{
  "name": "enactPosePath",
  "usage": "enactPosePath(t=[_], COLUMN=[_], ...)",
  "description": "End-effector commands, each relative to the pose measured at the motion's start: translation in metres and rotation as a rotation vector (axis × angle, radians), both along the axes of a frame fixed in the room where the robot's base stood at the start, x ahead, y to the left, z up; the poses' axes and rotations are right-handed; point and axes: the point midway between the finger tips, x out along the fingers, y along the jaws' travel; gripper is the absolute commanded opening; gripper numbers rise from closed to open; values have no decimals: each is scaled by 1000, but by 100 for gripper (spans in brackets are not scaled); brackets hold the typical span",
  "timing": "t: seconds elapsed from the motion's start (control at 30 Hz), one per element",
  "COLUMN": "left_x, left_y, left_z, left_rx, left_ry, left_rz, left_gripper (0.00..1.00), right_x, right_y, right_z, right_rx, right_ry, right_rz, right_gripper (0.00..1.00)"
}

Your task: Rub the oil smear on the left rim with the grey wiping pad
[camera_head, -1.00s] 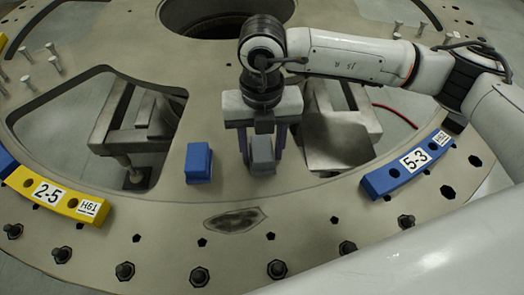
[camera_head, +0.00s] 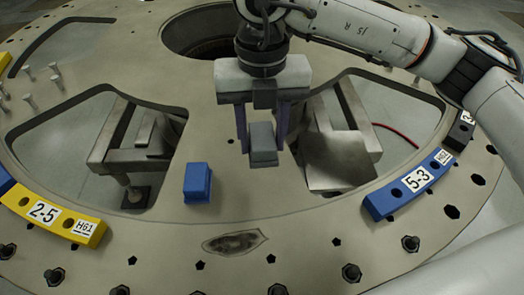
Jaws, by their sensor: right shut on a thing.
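The turret plate (camera_head: 330,212) is a large round beige disc with cut-out windows. A dark oil smear (camera_head: 235,242) lies on its near rim at the lower middle of the view. My right gripper (camera_head: 262,140) comes in from the upper right and points down. It is shut on the grey wiping pad (camera_head: 262,150), a small grey block between its purple-tinted fingers. The pad looks held above the plate, behind and a little right of the smear, apart from it. My left gripper is not in view.
A blue block (camera_head: 197,184) stands on the plate left of the pad. A yellow segment marked 2-5 (camera_head: 62,226) lies at left, a blue segment marked 5-3 (camera_head: 385,204) at right. Bolts (camera_head: 352,273) line the near rim. Upright pins (camera_head: 40,88) stand at far left.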

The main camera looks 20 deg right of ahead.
Motion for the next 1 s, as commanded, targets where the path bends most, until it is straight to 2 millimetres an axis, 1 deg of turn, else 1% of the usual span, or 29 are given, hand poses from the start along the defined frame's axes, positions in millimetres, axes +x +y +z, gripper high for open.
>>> enactPosePath(t=[0.1,0.3,0.33,0.4,0.43,0.57,0.63,0.67,0.77,0.87,1.0], left_x=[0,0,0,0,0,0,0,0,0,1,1], left_y=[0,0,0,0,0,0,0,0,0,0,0], left_z=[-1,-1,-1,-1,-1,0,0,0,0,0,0], left_rx=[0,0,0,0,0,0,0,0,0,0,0], left_ry=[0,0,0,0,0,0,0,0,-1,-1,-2], left_rz=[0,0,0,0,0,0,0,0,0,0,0], left_gripper=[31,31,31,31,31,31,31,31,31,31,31], right_x=[0,0,0,0,0,0,-1,-1,-3,-6,-10], right_y=[0,0,0,0,0,0,-2,-3,-8,-14,-24], right_z=[6,7,7,7,7,6,5,4,1,-4,-11], right_rx=[2,1,1,1,1,1,1,1,0,0,-1], right_ry=[-1,0,0,0,0,0,0,-1,-1,-2,-3], right_rz=[0,0,0,0,0,15,62,95,264,504,878], right_gripper=[17,17,38,27,22,22,22,22,22,22,22])
